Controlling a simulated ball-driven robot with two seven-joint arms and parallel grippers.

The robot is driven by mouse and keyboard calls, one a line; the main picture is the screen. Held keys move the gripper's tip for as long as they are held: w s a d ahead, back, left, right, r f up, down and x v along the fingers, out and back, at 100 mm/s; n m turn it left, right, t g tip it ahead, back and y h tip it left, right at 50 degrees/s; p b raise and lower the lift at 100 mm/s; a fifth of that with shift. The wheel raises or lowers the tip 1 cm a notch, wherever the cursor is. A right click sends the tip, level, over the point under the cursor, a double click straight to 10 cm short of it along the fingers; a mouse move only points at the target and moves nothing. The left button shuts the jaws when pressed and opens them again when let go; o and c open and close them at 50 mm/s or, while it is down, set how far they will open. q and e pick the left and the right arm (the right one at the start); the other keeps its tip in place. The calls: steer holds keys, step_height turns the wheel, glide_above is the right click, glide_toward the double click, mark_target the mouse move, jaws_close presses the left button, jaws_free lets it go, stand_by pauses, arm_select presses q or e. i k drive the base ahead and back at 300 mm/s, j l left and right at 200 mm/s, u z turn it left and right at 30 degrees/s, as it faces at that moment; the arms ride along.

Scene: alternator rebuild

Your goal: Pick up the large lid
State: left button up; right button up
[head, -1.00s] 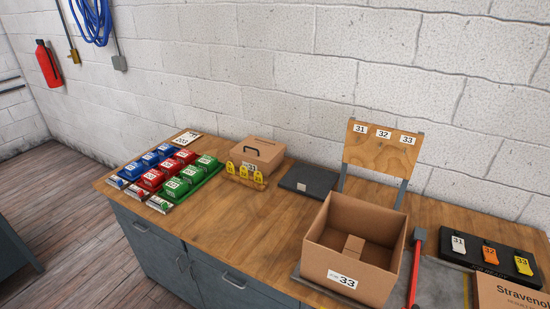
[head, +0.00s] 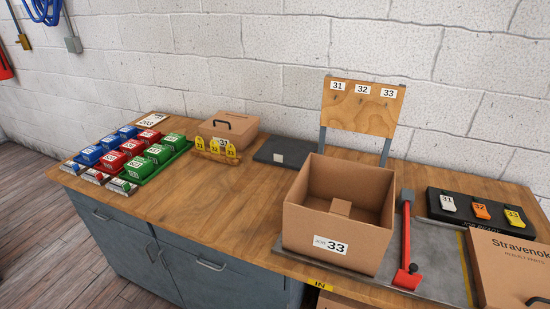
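No piece is marked as the large lid. A brown panel with "Stravenok" print (head: 515,262) lies at the bottom right, cut off by the picture edge, with part of a black handle at its corner. An open cardboard box labelled 33 (head: 330,245) stands uncovered on the bench, with a small cardboard block (head: 341,207) inside. A closed brown box labelled 31 (head: 235,128) with a black handle on its top stands farther back on the left. Neither of my grippers is in view.
A black tray (head: 450,199) holds numbered tags. A wooden board with hooks (head: 362,105) stands behind. Blue, red and green bins (head: 132,147) fill the left. Bare bench top (head: 215,200) lies between.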

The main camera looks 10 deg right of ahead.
mark_target(510, 273)
steer(key=z, duration=2.2)
steer(key=u, duration=1.45)
steer(key=l+u, duration=0.15)
steer(key=l, duration=0.5)
steer(key=k+l+u, duration=0.2)
steer(key=l, duration=0.45)
steer(key=l+u, duration=0.15)
steer(key=l, duration=0.5)
